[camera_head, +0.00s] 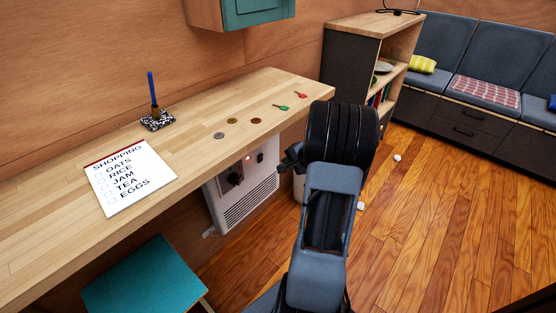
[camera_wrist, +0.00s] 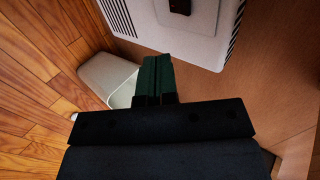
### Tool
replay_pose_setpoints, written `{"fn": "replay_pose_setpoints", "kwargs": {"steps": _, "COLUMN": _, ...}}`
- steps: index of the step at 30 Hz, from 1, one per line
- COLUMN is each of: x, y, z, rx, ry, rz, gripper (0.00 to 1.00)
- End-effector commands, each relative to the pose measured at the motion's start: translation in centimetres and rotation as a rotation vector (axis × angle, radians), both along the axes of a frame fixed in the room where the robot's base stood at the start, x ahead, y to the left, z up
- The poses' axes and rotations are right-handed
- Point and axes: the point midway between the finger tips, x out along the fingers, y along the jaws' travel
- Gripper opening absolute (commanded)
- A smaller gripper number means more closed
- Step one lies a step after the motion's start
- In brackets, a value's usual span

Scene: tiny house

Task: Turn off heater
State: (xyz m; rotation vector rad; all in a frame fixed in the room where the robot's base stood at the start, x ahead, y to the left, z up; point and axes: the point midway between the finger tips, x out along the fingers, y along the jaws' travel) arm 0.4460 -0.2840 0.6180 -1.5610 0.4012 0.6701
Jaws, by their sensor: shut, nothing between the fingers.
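The heater (camera_head: 248,196) is a white wall unit with a vent grille, under the wooden counter in the head view. A dark knob (camera_head: 231,178) and small controls sit on its upper front, with a small reddish light near the top. My gripper (camera_head: 284,158) is just right of the heater's upper right side, partly hidden behind my arm. In the wrist view the heater (camera_wrist: 195,42) fills the top, with a dark control (camera_wrist: 180,6) cut by the frame edge. My gripper (camera_wrist: 156,75) is shut and empty, its fingers pointing towards the heater, with no clear contact.
The counter (camera_head: 60,235) overhangs the heater and holds a shopping list, pen stand, coins and keys. A teal stool (camera_head: 146,276) stands at lower left. A pale bin (camera_wrist: 108,76) is beside the heater. A shelf (camera_head: 350,55) stands beyond; the wooden floor (camera_head: 440,220) at right is mostly clear.

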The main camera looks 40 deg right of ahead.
Motion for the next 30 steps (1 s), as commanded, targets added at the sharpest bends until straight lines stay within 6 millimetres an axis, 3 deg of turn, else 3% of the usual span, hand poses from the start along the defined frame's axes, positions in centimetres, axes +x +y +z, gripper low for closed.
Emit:
{"fn": "replay_pose_setpoints", "kwargs": {"steps": 15, "x": 7.0, "y": 1.4, "z": -6.1, "rx": 0.002, "ry": 0.001, "rz": 0.004, "gripper": 0.00}}
{"fn": "replay_pose_setpoints", "kwargs": {"steps": 21, "x": 9.5, "y": 1.8, "z": -5.5, "rx": -0.001, "ry": 0.001, "rz": 0.003, "gripper": 0.00}}
{"fn": "replay_pose_setpoints", "kwargs": {"steps": 30, "x": 10.8, "y": 2.0, "z": -5.2, "rx": 0.000, "ry": 0.001, "rz": 0.001, "gripper": 0.00}}
